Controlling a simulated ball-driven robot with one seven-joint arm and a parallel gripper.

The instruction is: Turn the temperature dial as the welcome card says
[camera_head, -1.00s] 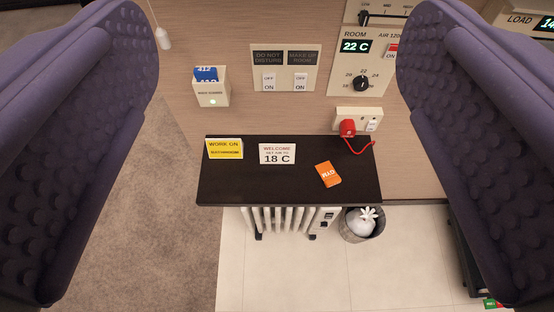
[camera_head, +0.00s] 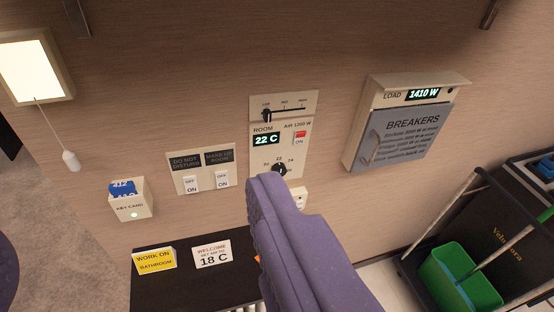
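The temperature dial (camera_head: 280,169) is a black knob on the cream room-air panel, with its scale numbers around it. Its lower part is close to or behind the tip of my right finger. The green display (camera_head: 265,140) above it reads 22 C. The welcome card (camera_head: 211,255) stands on the dark shelf and reads 18 C. My gripper (camera_head: 135,225) is open and empty. Its purple right finger rises in the lower middle, and only a sliver of the left finger shows at the left edge. I cannot tell whether the finger touches the panel.
A slider (camera_head: 267,115) sits above the display and a red ON switch (camera_head: 299,138) beside it. Left are two room switches (camera_head: 207,181) and a key-card holder (camera_head: 134,206). A breaker box (camera_head: 402,135) juts out right. A cart with a green bucket (camera_head: 458,275) stands lower right.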

